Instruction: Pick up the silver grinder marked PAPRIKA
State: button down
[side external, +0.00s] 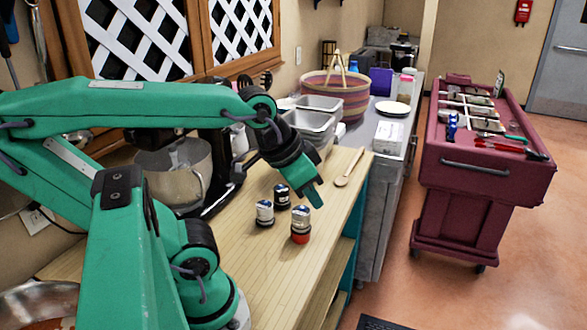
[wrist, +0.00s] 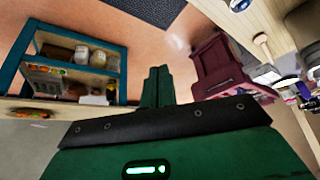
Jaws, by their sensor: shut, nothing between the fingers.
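Three small grinders stand upright on the wooden counter (side external: 242,262) in the side external view. The left grinder (side external: 264,213) has a pale silver body and a dark base. The back grinder (side external: 282,197) is mostly black with a light cap. The front right grinder (side external: 300,225) has a silver and dark upper part and a red-orange base. Their labels are too small to read, so I cannot tell which says PAPRIKA. My gripper (side external: 317,198) is shut and empty, above and right of the back grinder. Its closed fingers also show in the wrist view (wrist: 157,86), with no grinder clear there.
A wooden spoon (side external: 350,167) lies beyond my gripper. Metal pans (side external: 313,123) and a striped basket (side external: 336,92) stand behind. A mixer with a steel bowl (side external: 175,172) is at the left. A maroon cart (side external: 482,170) stands across the floor, right of the counter's edge.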

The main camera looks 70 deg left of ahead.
jog(key=c, duration=0.7)
grip_release()
jog(key=shift+o, duration=0.2)
jog(key=g, duration=0.6)
send_over(301, 209)
notch_tip(301, 209, down, 12)
jog(key=shift+a+r, duration=0.1)
jog(key=shift+r, duration=0.1)
jog(key=shift+f, duration=0.15)
